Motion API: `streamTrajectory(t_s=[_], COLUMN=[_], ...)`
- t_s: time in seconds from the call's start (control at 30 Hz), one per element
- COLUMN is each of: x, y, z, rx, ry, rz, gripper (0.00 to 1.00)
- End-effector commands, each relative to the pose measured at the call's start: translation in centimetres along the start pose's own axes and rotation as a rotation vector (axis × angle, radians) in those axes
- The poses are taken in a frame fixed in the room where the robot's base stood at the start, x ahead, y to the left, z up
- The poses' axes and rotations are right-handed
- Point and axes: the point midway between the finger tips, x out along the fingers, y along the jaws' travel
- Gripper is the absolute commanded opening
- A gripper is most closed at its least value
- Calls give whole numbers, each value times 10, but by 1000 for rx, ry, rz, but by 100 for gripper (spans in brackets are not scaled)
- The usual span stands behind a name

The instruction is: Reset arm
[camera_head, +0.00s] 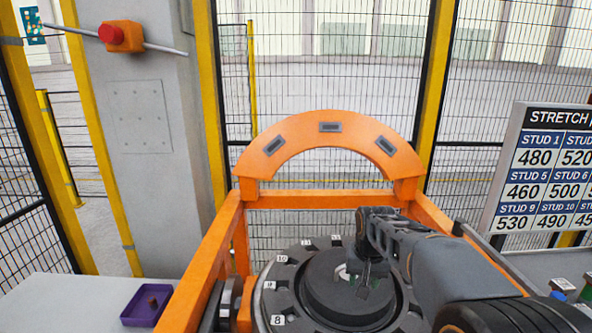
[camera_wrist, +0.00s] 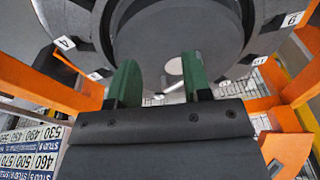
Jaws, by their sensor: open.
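My gripper (camera_head: 362,283) is over the dark round wheel hub (camera_head: 318,282) with numbered tags around its rim, in the body camera view. The wrist view shows my gripper (camera_wrist: 158,80) with two green fingers spread apart and nothing between them. The hub (camera_wrist: 215,30) fills the top of the wrist view, with a pale round spot at its middle. I cannot tell how far the fingertips are from the hub. My arm comes in from the lower right and hides the hub's right side.
An orange frame with an arch (camera_head: 330,128) surrounds the hub. A purple tray (camera_head: 135,318) with a small brown item stands at lower left. A stretch-value board (camera_head: 545,165) is at right. A grey pillar carries a red button (camera_head: 111,33). Mesh fencing (camera_head: 330,75) closes the back.

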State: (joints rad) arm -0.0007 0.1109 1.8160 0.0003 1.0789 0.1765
Motion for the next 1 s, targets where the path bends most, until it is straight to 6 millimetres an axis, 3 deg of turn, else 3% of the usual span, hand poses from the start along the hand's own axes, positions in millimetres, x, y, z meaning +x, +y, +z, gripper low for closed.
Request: streamTrajectory(t_s=[0.03, 0.2, 0.43, 0.6, 0.73, 1.0], x=[-5, -8, -8, -18, -29, -29], y=[4, 18, 30, 33, 32, 32], z=[24, 95, 161, 176, 176, 176], rx=[-40, -148, -173, -170, -169, -169], ry=[21, 88, 162, 222, 263, 263], rz=[-3, -9, -15, -20, -24, -24], gripper=[45, 45, 45, 45, 45, 45])
